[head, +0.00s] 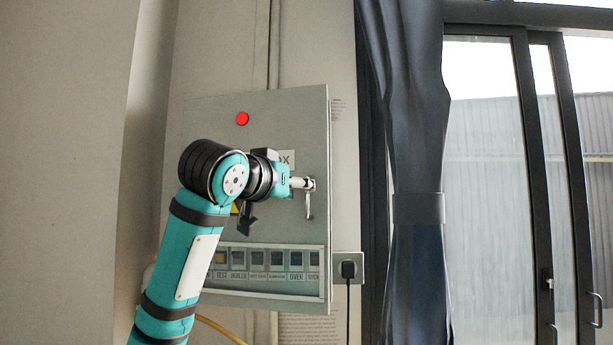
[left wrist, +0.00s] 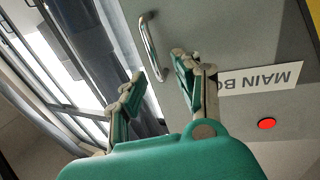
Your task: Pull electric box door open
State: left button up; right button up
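The grey electric box (head: 285,112) hangs on the wall in the middle of the head view, and its door looks shut. Its metal bar handle (head: 308,206) is near the door's right edge, partly behind my left gripper (head: 306,184). In the left wrist view the handle (left wrist: 149,45) stands out from the door, and its lower end lies between the spread fingertips of the left gripper (left wrist: 157,82). The fingers are open; I see no clear contact with the handle. My left arm hides part of the door. My right gripper is not in view.
The box has a red round light (head: 242,119) and a labelled switch row (head: 266,259) below. A socket with a black plug (head: 348,269) sits at its lower right. A dark curtain (head: 416,150) and glass doors (head: 520,180) stand right of the box.

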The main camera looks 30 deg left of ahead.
pick_arm(q)
jog(key=w, duration=0.2)
jog(key=w+p, duration=0.1)
jog(key=w, duration=0.1)
jog(key=shift+a+r+p, duration=0.1)
jog(key=shift+r+p, duration=0.1)
jog(key=shift+p, duration=0.1)
jog(key=shift+w+f, duration=0.1)
jog(key=shift+w, duration=0.1)
jog(key=shift+s, duration=0.1)
jog(key=c, duration=0.5)
jog(key=shift+a, duration=0.1)
grip_shut()
jog(key=shift+a, duration=0.1)
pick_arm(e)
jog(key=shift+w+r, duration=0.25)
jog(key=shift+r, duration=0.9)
pick_arm(q)
jog(key=shift+s, duration=0.1)
